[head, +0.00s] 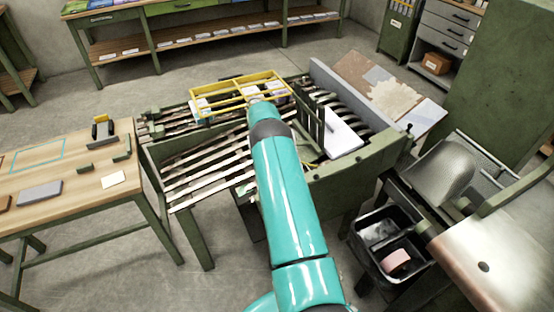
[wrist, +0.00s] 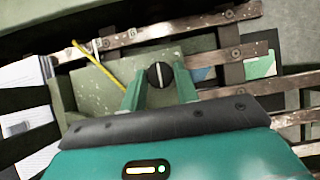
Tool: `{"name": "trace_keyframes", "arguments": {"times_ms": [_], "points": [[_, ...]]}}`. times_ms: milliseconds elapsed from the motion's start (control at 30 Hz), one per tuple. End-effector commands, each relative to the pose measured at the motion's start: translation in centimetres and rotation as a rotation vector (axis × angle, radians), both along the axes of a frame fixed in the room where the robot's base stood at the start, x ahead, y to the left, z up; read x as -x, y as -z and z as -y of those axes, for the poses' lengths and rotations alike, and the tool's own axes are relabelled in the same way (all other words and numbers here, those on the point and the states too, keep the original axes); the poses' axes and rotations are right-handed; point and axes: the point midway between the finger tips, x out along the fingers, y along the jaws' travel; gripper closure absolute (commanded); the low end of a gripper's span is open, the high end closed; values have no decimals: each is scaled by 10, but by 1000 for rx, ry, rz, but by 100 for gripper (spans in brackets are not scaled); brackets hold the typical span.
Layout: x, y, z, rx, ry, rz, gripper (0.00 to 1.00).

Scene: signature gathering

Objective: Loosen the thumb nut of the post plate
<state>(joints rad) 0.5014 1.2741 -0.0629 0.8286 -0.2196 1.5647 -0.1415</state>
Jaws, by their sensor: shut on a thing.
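The thumb nut (wrist: 159,74) is a round black knob with a pale line across it, lying along the view's up-down direction. It sits on a dull green metal plate (wrist: 112,72), which looks like the post plate. My gripper (wrist: 160,80) has its two green fingers on either side of the nut and is shut on it. In the head view my teal arm reaches over the gathering machine (head: 347,180). My gripper, the nut and the plate are hidden there behind the arm.
Worn metal rails (wrist: 180,37) run beside the plate, and a yellow rod (wrist: 95,62) lies left of the nut. In the head view a yellow frame (head: 219,94) spans the machine. A wooden table (head: 75,178) stands left, a black bin (head: 381,229) right.

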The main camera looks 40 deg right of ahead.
Motion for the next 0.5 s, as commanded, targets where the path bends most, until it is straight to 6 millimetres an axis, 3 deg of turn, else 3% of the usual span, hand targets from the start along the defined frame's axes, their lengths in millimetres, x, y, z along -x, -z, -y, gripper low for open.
{"name": "trace_keyframes", "arguments": {"times_ms": [467,500], "points": [[-1,-1,1,3,-14,3,92],[-1,-1,1,2,-14,3,62]]}}
